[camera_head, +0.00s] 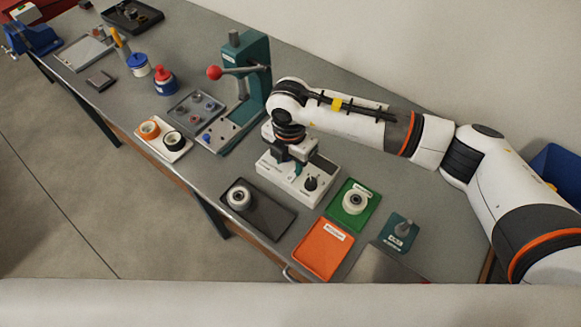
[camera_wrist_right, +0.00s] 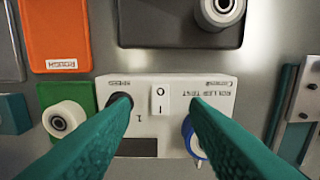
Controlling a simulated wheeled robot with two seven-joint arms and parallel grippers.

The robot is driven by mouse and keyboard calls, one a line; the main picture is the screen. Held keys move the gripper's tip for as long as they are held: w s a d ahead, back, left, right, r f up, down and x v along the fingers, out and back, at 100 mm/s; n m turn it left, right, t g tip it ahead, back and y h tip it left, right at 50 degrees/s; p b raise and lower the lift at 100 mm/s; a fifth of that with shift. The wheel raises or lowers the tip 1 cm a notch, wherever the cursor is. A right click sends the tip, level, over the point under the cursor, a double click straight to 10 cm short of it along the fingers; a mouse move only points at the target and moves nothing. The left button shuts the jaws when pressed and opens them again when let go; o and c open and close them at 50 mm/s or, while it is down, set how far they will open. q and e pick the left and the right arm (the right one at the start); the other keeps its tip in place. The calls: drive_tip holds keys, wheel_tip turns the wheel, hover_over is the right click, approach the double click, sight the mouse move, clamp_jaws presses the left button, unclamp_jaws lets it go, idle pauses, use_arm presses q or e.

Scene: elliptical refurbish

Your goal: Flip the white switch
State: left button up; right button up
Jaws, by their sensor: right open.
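The white switch (camera_wrist_right: 160,101) is a rocker marked O and I on a light roller test box (camera_wrist_right: 218,86). In the wrist view it lies between my open right fingers, in the gap near their tips. A black speed knob (camera_wrist_right: 121,103) shows by the left fingertip, and a blue part (camera_wrist_right: 192,140) is partly hidden behind the right finger. In the head view my right gripper (camera_head: 288,160) points down over the box (camera_head: 275,178) and hides the switch. I cannot tell whether the fingers touch the box. My left gripper is not in view.
A dark tray (camera_head: 270,220) with a roller, an orange tray (camera_head: 322,252) and a green tray (camera_head: 360,218) with a white roller lie close by. A teal press (camera_head: 256,80) with a red-knobbed lever stands behind. The wall is beyond the bench's back edge.

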sight(290, 178)
wheel_tip(290, 178, down, 5)
drive_tip(key=shift+p, duration=0.45)
use_arm(q)
drive_tip(key=shift+w+d+r, duration=0.35)
drive_tip(key=shift+w+r, duration=0.45)
use_arm(e)
drive_tip(key=shift+f, duration=0.4)
